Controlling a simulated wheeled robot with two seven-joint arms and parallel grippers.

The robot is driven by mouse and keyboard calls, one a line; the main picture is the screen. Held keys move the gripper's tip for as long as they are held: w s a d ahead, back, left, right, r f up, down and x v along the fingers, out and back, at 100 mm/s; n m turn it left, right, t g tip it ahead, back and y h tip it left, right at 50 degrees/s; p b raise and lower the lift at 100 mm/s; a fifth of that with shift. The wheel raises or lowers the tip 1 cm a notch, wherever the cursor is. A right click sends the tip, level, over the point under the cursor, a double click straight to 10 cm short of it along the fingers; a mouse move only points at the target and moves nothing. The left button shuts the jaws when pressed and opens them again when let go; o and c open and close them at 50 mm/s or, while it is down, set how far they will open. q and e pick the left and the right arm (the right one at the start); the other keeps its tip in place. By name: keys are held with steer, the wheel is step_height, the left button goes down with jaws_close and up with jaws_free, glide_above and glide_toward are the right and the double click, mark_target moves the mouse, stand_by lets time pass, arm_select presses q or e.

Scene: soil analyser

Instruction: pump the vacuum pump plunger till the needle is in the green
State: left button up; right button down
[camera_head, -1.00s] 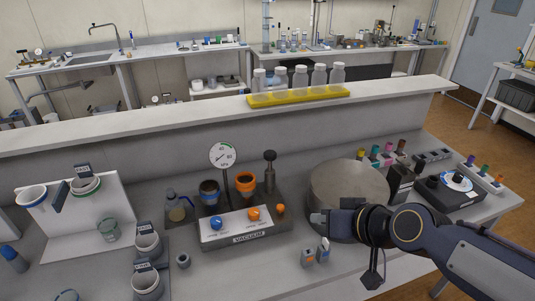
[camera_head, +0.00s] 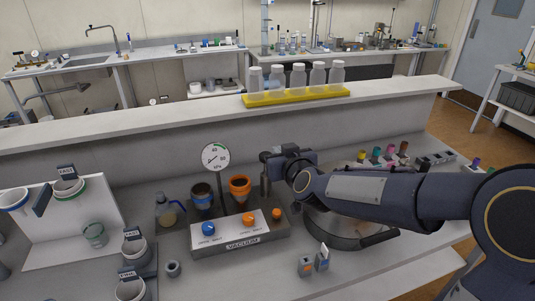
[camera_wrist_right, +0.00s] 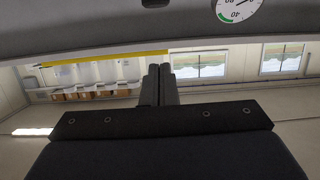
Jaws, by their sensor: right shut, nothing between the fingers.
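The vacuum station (camera_head: 270,240) is a dark grey unit with a sloped white VACUUM panel. Its plunger cylinder (camera_head: 265,184) stands at the back right. My right gripper (camera_head: 268,157) is shut and empty at the top of the plunger, reaching in from the right. It covers or overlaps the knob, and I cannot tell whether it touches. The round white gauge (camera_head: 215,157) stands at the back left of the unit, with a green arc. Its dark needle is too small to read surely. The wrist view shows the closed fingers (camera_wrist_right: 160,84) and part of the gauge (camera_wrist_right: 240,8). My left gripper is out of view.
Two funnels, one blue-banded (camera_head: 202,197) and one orange (camera_head: 240,187), stand beside the plunger. A blue knob (camera_head: 208,229) and an orange knob (camera_head: 249,219) are on the panel. A round metal vessel (camera_head: 340,233) lies under my right arm. A shelf (camera_head: 180,122) runs behind.

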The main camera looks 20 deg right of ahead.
steer(key=x, duration=1)
steer(key=shift+w+p, duration=0.2)
steer(key=shift+p, duration=0.1)
steer(key=shift+s+f, duration=0.2)
steer(key=shift+f, duration=1.85)
steer(key=shift+f, duration=0.1)
step_height(320, 180, down, 4)
steer(key=b, duration=0.4)
steer(key=shift+s+f+b, duration=0.1)
steer(key=shift+f+b, duration=0.15)
steer(key=shift+b, duration=0.1)
